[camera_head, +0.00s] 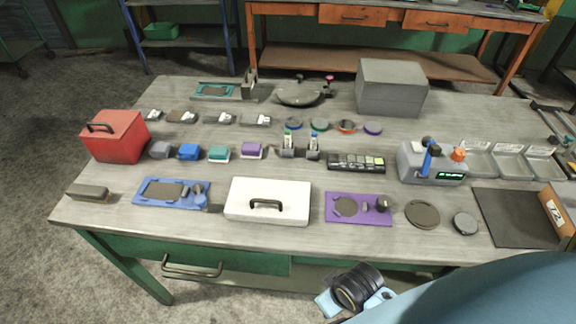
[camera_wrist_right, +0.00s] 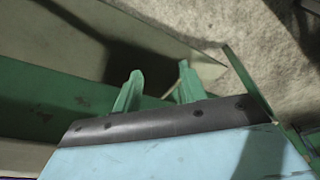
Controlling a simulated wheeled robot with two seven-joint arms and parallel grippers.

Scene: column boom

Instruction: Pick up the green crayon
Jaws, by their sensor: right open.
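Two small grey holders stand near the middle of the table in the head view, a left one (camera_head: 287,152) and a right one (camera_head: 313,154). Each holds small upright pieces with green, white and blue colours. They are too small for me to tell which, if any, is the green crayon. My right gripper (camera_wrist_right: 159,88) shows in the wrist view with its two green fingers apart and nothing between them. It is low by the table's front edge, well away from the holders. My left gripper is not in view.
The grey table (camera_head: 160,100) is crowded. A white box with a black handle (camera_head: 268,204) and a purple tray (camera_head: 345,207) lie along the front, before the holders. A black strip of buttons (camera_head: 356,163) lies right of them. The green drawer front (camera_head: 200,256) is below.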

